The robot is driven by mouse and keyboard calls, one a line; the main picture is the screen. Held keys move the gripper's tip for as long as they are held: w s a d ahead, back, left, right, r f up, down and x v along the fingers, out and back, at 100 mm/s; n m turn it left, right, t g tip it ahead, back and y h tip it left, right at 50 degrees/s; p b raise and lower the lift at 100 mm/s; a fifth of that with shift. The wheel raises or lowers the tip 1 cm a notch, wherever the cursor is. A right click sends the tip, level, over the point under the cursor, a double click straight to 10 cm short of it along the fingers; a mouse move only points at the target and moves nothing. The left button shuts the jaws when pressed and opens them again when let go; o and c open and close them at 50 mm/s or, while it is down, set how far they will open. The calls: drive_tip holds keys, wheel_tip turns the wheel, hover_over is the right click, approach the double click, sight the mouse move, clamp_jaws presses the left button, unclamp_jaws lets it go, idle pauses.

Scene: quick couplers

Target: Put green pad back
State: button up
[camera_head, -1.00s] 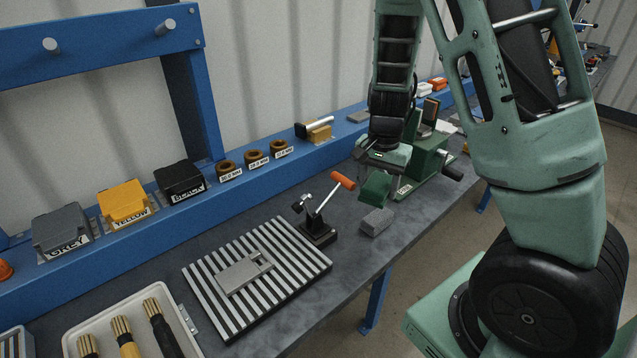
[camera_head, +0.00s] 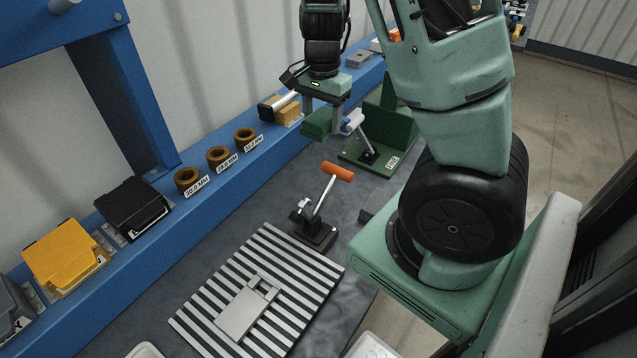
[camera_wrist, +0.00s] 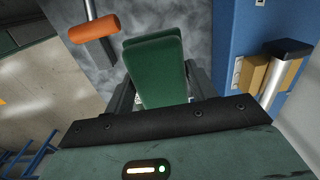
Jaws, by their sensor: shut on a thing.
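The green pad (camera_head: 316,124) is a dark green block with rounded edges. My gripper (camera_head: 322,113) is shut on it and holds it in the air, near the blue rail and left of the green fixture (camera_head: 388,135). In the wrist view, the pad (camera_wrist: 157,72) sits between the two dark fingers of my gripper (camera_wrist: 163,95), with the grey bench top behind it. Its far underside is hidden.
An orange-handled clamp (camera_head: 337,172) stands on the bench behind a slatted plate (camera_head: 190,320). The blue rail (camera_head: 225,190) carries black (camera_head: 133,205) and yellow (camera_head: 62,255) blocks, brown rings (camera_head: 218,156) and a hammer-like tool (camera_head: 280,105). Bare bench lies between rail and clamp.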

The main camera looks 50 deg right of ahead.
sight(321, 185)
wheel_tip(321, 185, down, 18)
drive_tip(key=b, duration=0.3)
drive_tip(key=shift+r, duration=0.2)
drive_tip(key=shift+b, duration=0.3)
drive_tip(key=shift+f, duration=0.35)
drive_tip(key=o, duration=1)
drive_tip(key=shift+r, duration=0.15)
